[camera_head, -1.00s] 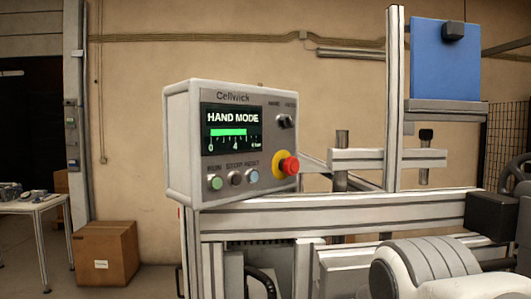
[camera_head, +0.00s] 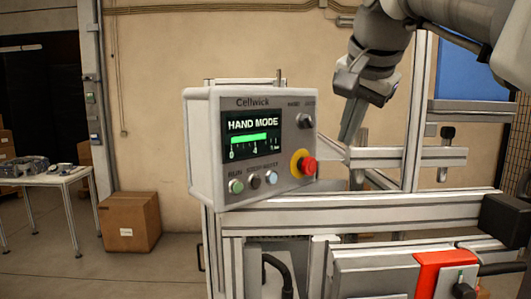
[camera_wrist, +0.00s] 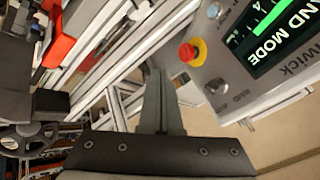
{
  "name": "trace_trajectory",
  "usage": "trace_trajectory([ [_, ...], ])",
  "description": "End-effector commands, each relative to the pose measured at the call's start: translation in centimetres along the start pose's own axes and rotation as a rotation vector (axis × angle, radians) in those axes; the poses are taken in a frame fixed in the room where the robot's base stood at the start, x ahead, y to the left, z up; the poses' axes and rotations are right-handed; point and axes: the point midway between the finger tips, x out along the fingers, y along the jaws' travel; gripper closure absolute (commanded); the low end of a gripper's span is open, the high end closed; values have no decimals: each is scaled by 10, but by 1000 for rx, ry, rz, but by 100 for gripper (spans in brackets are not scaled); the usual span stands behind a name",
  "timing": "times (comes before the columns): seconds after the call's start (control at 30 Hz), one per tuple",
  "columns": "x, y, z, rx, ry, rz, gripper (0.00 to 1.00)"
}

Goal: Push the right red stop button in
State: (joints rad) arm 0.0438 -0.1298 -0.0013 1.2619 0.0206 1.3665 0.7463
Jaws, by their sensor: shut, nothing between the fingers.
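The red stop button (camera_head: 309,166) is a mushroom head on a yellow ring, at the lower right of the grey Cellwick control panel (camera_head: 197,150). It is the only red button I see. It also shows in the wrist view (camera_wrist: 187,53), right of the fingertips. My gripper (camera_head: 347,138) points down, shut and empty, to the right of the panel and a little above the button in the picture. In the wrist view my shut fingers (camera_wrist: 158,75) point toward the top, apart from the button.
The panel has a lit HAND MODE screen (camera_head: 253,136), a selector knob (camera_head: 304,121) and a row of small buttons (camera_head: 254,181). Aluminium rails (camera_head: 350,214) run below it. A red block (camera_head: 430,275) is at the lower right, and a cardboard box (camera_head: 130,222) stands on the floor at left.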

Motion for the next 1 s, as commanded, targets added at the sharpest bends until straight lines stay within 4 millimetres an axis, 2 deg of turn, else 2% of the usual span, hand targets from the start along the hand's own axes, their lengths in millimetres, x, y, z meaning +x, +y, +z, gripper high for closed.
trace_trajectory([
  [0.37,-1,-2,-2,8,2,-1,100],
  [0.53,8,-2,-2,8,0,0,100],
  [0.67,29,-1,-1,7,-1,1,100],
  [1.0,101,-2,-2,7,-1,1,100],
])
